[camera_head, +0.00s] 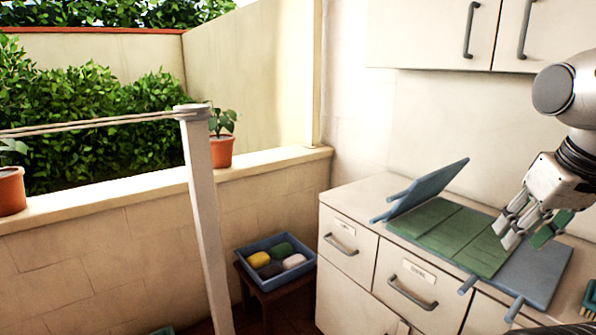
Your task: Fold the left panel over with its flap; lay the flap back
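A blue-grey folding board lies on the counter. The board's right flap (540,275) lies flat and mostly bare. My gripper (512,230) is low over the right edge of the green cloth, away from the left flap. A small green piece (552,228) shows behind its fingers; I cannot tell whether it is held or joined to the cloth.
Upper cabinets (495,30) hang above the counter (352,194). A brush (588,305) is at the lower right edge. A blue tray (262,248) with rolled cloths stands on a low stool at left. A white post (205,220) stands nearer.

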